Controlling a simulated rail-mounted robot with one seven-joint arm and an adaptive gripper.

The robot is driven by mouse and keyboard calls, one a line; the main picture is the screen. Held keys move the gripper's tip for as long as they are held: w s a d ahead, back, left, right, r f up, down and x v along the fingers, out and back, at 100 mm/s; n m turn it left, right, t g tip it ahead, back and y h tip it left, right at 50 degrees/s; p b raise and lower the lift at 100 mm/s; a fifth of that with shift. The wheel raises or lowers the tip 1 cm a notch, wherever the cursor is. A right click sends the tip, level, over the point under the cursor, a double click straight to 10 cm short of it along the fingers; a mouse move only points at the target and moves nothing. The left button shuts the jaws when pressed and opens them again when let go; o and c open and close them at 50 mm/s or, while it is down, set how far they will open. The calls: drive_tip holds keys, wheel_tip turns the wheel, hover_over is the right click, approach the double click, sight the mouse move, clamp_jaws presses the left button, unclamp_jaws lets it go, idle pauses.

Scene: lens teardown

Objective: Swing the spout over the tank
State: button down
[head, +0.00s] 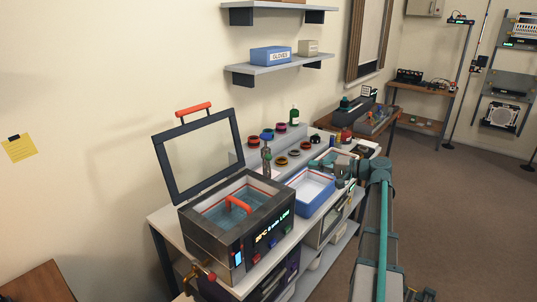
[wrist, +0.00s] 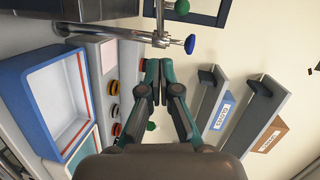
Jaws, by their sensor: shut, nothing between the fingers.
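The tank (head: 226,212) is a dark metal bath of blue liquid with its framed lid raised and a red-handled basket inside. The spout (head: 266,157) is a slim metal post with a side arm, behind the tank's right corner. In the wrist view the spout (wrist: 120,36) lies across the top, with a blue tip and a green knob. How far its arm reaches over the tank is unclear. My gripper (wrist: 155,82) is shut and empty, its fingertips just below the spout in that picture and apart from it. In the head view my gripper (head: 322,164) is small, right of the spout.
A blue-rimmed white tray (head: 310,190) stands right of the tank. Several coloured rings (head: 281,160) sit on a grey stepped rack behind it. The raised lid (head: 198,155) stands up at the left. Wall shelves (head: 278,67) with a gloves box hang above.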

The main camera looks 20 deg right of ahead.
drive_tip(key=w+a+r+p, duration=0.1)
drive_tip(key=w+a+p, duration=0.4)
drive_tip(key=w+a, duration=0.3)
drive_tip(key=shift+w+a+r+t, duration=0.25)
drive_tip(key=shift+w+a+t, duration=0.05)
drive_tip(key=shift+a, duration=0.5)
drive_tip(key=shift+s+f, duration=0.1)
